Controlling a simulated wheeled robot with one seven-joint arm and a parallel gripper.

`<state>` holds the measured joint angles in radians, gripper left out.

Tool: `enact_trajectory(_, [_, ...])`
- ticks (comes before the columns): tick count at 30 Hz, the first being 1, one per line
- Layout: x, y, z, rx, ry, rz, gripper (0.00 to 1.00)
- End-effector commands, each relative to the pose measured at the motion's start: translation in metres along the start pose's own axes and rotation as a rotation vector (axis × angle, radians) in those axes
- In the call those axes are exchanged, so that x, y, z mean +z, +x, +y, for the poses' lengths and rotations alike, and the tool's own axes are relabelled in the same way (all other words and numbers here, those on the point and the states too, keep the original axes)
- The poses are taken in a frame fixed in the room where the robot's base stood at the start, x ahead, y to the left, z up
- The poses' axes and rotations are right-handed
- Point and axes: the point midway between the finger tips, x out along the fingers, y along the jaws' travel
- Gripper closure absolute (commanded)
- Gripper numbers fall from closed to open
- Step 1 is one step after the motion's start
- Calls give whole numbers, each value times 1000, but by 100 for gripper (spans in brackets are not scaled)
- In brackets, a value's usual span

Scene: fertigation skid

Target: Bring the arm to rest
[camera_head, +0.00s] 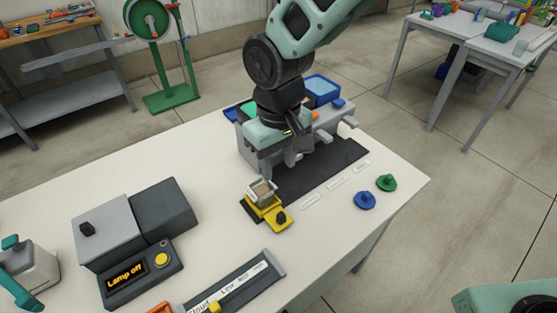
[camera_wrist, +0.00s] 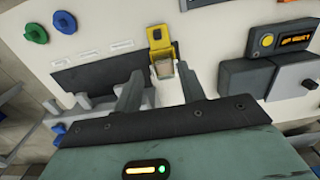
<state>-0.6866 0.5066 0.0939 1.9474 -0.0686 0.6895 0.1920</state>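My gripper (camera_head: 279,165) hangs over the white table (camera_head: 150,200), in front of the grey stand at the table's far side. In the wrist view its two fingers (camera_wrist: 160,86) are well apart, with nothing held between them. A yellow holder (camera_head: 279,219) with a black knob stands on the table nearer the camera, and a small beige block (camera_head: 262,190) sits in it. In the wrist view the yellow holder (camera_wrist: 160,36) and the block (camera_wrist: 165,69) show beyond the fingertips, apart from them. My arm comes down from the top of the head view.
A grey stand (camera_head: 325,120) with blue bins is close behind my gripper, partly hidden. A dark mat (camera_head: 325,168), blue knob (camera_head: 365,201) and green knob (camera_head: 386,183) lie to the right. A lamp box reading "Lamp off" (camera_head: 140,277) and a labelled slider (camera_head: 235,288) are nearer.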

Motion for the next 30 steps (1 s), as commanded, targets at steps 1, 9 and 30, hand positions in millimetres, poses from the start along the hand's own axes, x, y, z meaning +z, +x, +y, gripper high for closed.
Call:
enact_trajectory(1, [0,0,0,0,0,0,60])
enact_trajectory(9, [0,0,0,0,0,0,60])
enact_trajectory(30, [187,-69,11,-52,-38,31,60])
